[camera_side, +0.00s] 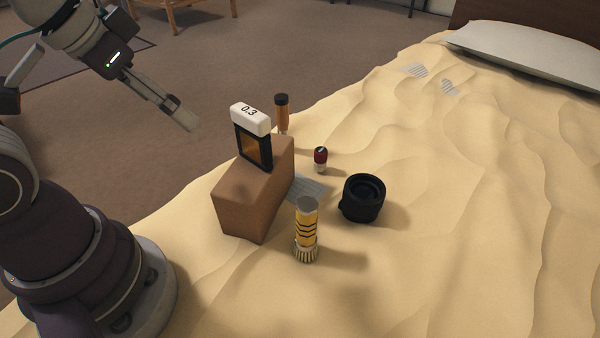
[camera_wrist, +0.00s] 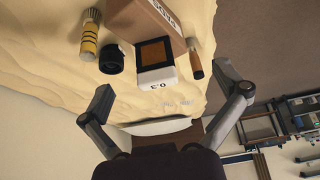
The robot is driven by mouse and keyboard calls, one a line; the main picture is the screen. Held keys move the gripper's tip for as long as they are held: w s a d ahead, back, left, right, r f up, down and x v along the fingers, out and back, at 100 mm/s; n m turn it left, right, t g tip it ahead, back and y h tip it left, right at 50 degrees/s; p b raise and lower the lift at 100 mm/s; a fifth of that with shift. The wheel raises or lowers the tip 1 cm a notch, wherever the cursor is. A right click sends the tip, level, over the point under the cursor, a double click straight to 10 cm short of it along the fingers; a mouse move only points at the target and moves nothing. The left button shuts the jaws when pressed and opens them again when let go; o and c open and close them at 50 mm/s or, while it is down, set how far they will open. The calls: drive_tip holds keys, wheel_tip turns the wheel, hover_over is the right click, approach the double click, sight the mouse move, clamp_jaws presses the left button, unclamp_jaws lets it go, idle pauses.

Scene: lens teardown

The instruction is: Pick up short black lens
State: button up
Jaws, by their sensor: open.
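The short black lens (camera_side: 363,197) stands on the sand-coloured bedspread, to the right of a brown box. It also shows in the wrist view (camera_wrist: 112,59), between the yellow-handled brush and the black-framed item. My gripper (camera_side: 188,121) is in the air at the upper left of the side view, well away from the lens. In the wrist view my gripper (camera_wrist: 166,104) has its two fingers spread wide with nothing between them.
The brown box (camera_side: 240,203) carries a black-framed item with a white top (camera_side: 251,120). A yellow-handled brush (camera_side: 306,230), a small red-topped piece (camera_side: 320,159) and an orange-handled tool (camera_side: 282,113) stand around it. The rippled bedspread (camera_side: 480,200) right of the lens is clear.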

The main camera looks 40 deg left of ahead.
drive_tip(key=m+g+h, duration=0.2)
drive_tip(key=m+h, duration=0.1)
drive_tip(key=m, duration=0.5)
hover_over(365, 187)
wheel_tip(365, 187, down, 10)
drive_tip(key=shift+s+a+r, duration=0.1)
drive_tip(key=shift+a+r, duration=0.05)
drive_tip(key=shift+r, duration=0.05)
drive_tip(key=f, duration=0.6)
drive_tip(key=w+d+f, duration=0.1)
drive_tip(key=f, duration=0.3)
drive_tip(key=c, duration=1.3)
